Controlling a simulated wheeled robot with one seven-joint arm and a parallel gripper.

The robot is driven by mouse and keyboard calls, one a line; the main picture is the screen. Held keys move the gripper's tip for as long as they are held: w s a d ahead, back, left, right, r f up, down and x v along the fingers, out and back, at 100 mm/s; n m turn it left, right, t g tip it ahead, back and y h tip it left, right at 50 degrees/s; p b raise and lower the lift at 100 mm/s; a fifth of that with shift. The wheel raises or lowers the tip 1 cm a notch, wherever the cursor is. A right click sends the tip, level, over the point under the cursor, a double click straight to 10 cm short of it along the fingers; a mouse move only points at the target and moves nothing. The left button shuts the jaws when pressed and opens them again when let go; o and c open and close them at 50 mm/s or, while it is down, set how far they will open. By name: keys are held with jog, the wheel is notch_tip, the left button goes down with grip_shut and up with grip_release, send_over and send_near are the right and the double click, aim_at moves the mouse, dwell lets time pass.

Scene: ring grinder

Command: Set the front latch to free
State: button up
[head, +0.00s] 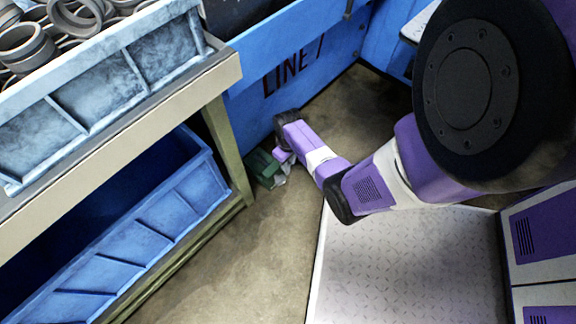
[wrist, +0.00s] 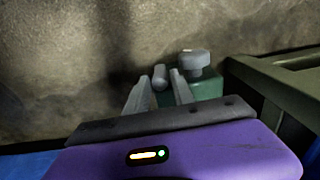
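A green block (wrist: 206,86) with a round grey knob (wrist: 195,60) on top sits just right of my gripper's fingers in the wrist view. A short grey rounded bar (wrist: 160,78) shows between the two fingertips; I cannot tell for sure that it is the front latch. My gripper (wrist: 159,84) is open, with its fingers either side of the bar and narrow gaps showing. In the head view the green block (head: 264,165) is low beside the blue LINE 7 panel, and my gripper (head: 280,176) is at it. The latch's setting cannot be made out.
A bench frame (head: 218,135) stands left of the green block, with a blue bin (head: 150,230) below and a tray of metal rings (head: 100,85) above. The blue LINE 7 panel (head: 300,40) stands behind. Bare floor (head: 265,260) lies in front.

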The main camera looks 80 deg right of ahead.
jog(key=shift+f, duration=0.35)
grip_shut()
dwell(1.2)
